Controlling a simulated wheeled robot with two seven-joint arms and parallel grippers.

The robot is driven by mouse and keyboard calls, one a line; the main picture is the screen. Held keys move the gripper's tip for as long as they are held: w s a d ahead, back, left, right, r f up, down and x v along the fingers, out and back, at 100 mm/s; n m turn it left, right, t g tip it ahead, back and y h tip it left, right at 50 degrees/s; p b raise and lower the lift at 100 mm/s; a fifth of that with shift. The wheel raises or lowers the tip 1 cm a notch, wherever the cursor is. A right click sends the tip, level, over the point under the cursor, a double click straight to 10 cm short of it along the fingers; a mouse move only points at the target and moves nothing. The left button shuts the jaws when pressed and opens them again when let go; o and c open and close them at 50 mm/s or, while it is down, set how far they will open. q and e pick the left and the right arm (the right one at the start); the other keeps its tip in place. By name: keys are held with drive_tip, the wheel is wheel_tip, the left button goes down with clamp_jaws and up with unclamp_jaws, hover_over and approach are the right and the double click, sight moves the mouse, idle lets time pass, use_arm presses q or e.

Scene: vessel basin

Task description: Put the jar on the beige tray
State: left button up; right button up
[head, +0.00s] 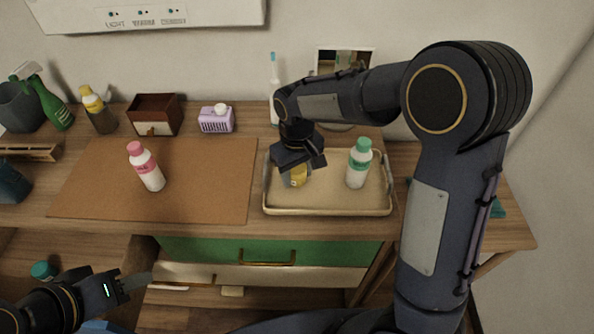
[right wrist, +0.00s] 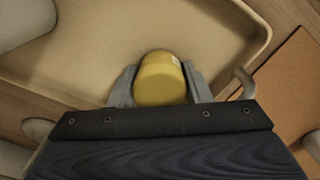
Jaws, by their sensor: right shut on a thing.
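The jar (head: 298,178) has a yellow top and is partly hidden by my right gripper (head: 299,166) in the head view. In the right wrist view the jar's yellow top (right wrist: 160,78) sits between the two grey fingers of the right gripper (right wrist: 160,92), which is shut on it. The beige tray (head: 330,210) is under the jar, which is over its left part. I cannot tell whether the jar's bottom touches the tray. The tray's rim also shows in the right wrist view (right wrist: 258,40). My left gripper (head: 133,284) is low at the front left, away from the tray; its finger opening is unclear.
A white bottle with a green cap (head: 359,165) stands in the tray, right of the jar. A pink-capped bottle (head: 147,167) stands on the brown mat (head: 205,180). A purple basket (head: 216,119), toothbrush (head: 274,85) and wooden box (head: 156,115) stand behind.

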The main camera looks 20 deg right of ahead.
drive_tip(key=shift+f, duration=0.25)
drive_tip(key=o, duration=1)
drive_tip(key=shift+r, duration=0.1)
drive_tip(key=shift+o, duration=0.2)
drive_tip(key=shift+r, duration=0.2)
wheel_tip(320, 180, up, 12)
drive_tip(key=shift+p, duration=0.4)
